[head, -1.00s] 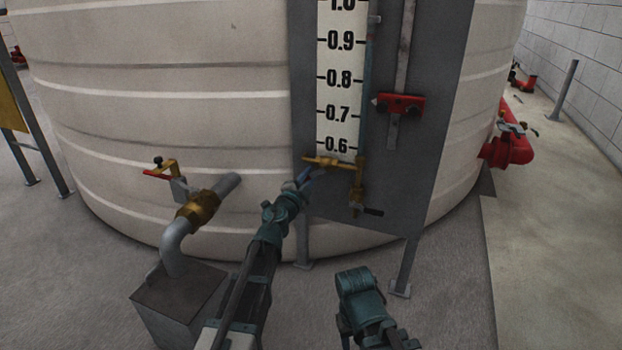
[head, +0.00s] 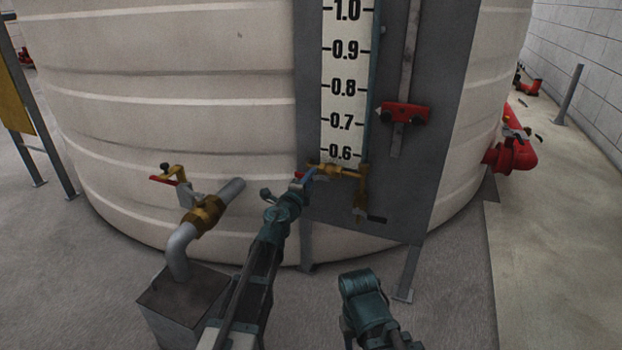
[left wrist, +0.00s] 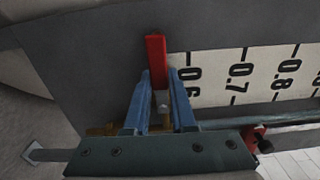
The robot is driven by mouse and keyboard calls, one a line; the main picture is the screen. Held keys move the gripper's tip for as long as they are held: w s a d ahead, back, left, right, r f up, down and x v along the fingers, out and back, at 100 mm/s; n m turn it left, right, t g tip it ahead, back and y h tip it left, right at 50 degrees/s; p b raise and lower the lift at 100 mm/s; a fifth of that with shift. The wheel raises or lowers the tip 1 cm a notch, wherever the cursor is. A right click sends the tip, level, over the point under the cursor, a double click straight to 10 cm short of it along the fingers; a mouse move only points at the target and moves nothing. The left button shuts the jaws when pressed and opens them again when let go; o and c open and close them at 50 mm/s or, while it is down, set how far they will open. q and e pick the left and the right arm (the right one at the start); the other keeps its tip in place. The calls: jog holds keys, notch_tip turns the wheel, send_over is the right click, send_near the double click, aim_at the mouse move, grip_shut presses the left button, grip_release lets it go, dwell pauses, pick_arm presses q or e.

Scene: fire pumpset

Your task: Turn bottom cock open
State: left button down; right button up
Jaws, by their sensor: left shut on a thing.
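The bottom cock is the brass fitting (head: 337,170) at the foot of the level gauge, just below the 0.6 mark. Its red lever (left wrist: 156,60) stands between the blue fingers of my left gripper (left wrist: 160,82) in the left wrist view. My left gripper (head: 309,173) is shut on this lever. In the head view only a small red piece of the lever shows at the gripper's left, and the fingers hide part of the rest. Part of my right arm shows low in the head view, but its gripper cannot be seen.
The gauge board (head: 347,95) and its grey backing plate stand before the large tank (head: 170,80). A brass drain valve (head: 361,207) hangs below the cock. Another red-handled valve (head: 204,212) on a pipe is at the left. Open floor lies at the right.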

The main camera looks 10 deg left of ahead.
dwell(0.3)
pick_arm(q)
jog(key=c, duration=0.7)
grip_release()
jog(key=shift+c, duration=0.2)
jog(key=shift+s, duration=0.1)
jog(key=v, duration=1.3)
jog(key=shift+s, duration=0.25)
jog(key=shift+a, duration=0.15)
